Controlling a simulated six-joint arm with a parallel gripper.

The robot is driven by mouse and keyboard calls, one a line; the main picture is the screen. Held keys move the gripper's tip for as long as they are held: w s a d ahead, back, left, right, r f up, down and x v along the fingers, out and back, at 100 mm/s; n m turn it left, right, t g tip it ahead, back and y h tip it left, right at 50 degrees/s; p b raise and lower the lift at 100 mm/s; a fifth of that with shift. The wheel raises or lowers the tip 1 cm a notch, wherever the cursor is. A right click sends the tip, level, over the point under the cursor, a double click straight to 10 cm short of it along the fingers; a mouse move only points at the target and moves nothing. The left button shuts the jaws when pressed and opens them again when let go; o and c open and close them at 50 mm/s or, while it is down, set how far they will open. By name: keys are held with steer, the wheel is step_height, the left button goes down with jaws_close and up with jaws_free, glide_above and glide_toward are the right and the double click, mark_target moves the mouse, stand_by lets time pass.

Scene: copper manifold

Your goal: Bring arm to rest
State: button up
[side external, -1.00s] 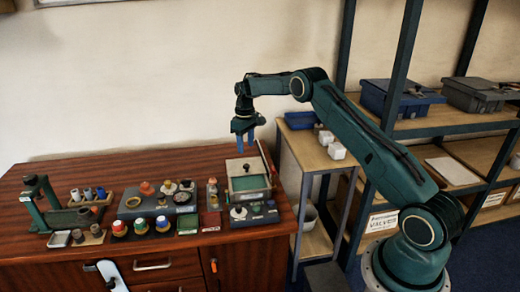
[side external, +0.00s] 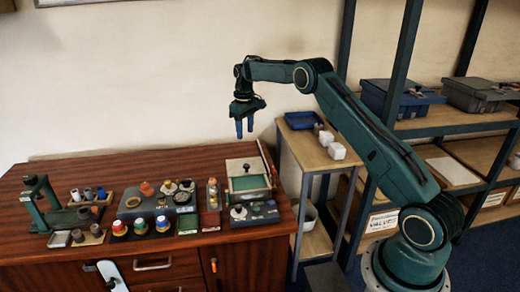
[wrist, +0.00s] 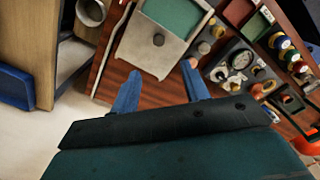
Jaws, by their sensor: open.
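My gripper (side external: 244,128) hangs in the air above the back right part of the wooden bench (side external: 180,156), with its blue fingers pointing down. The fingers are apart and nothing is between them. In the wrist view my gripper (wrist: 158,88) also shows open and empty, over bare wood and the edge of a grey box with a green panel (wrist: 172,15). That box (side external: 248,168) stands on the bench below and clear of the fingers in the side view.
Boards with small coloured parts (side external: 160,208) cover the bench's front. A green press (side external: 42,200) stands at left. A shelf with a blue tray (side external: 300,120) and white blocks (side external: 336,150) is right of the bench. The air around my gripper is free.

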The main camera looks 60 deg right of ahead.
steer(key=s+a+r+t, duration=0.1)
steer(key=s+a+r, duration=0.7)
steer(key=r, duration=0.3)
steer(key=s+a+r+t, duration=0.2)
steer(key=s+a+r, duration=0.6)
steer(key=r, duration=0.2)
steer(key=s+a+f+t, duration=0.1)
steer(key=s+a, duration=0.3)
steer(key=s, duration=0.8)
steer(key=s+a+f+t, duration=0.1)
steer(key=s+a, duration=0.3)
steer(key=s, duration=0.9)
steer(key=shift+f+t, duration=0.3)
steer(key=shift+f, duration=0.55)
